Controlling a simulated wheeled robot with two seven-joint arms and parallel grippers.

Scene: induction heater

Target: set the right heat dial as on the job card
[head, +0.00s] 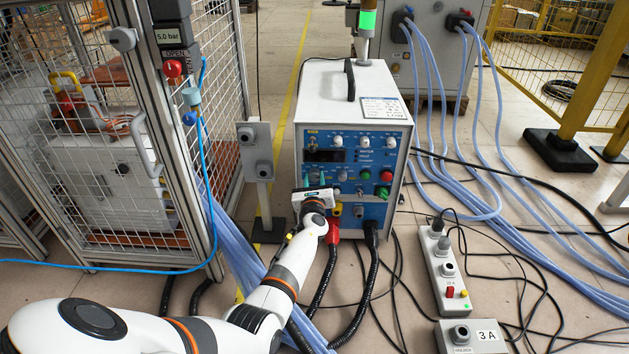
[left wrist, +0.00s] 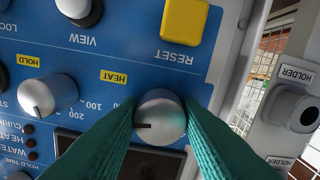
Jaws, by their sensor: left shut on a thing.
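The blue-fronted heater (head: 350,165) stands in the middle of the head view. In the left wrist view, its panel looks upside down. A silver dial (left wrist: 160,117) sits by a yellow HEAT label, with a scale showing 100 and 200. The dark mark on this dial points left in that view. My left gripper (left wrist: 160,122) has its teal fingers shut on the dial, one on each side. In the head view my left gripper (head: 316,176) covers the panel's lower left. A white printed card (head: 384,107) lies on the heater's top; its text is unreadable.
A second silver dial (left wrist: 48,95) is beside a HOLD label, and a yellow RESET button (left wrist: 184,21) is close to the held dial. A grey holder post (head: 256,150) and the mesh cage (head: 210,110) stand left. Cables and a power strip (head: 446,268) lie right.

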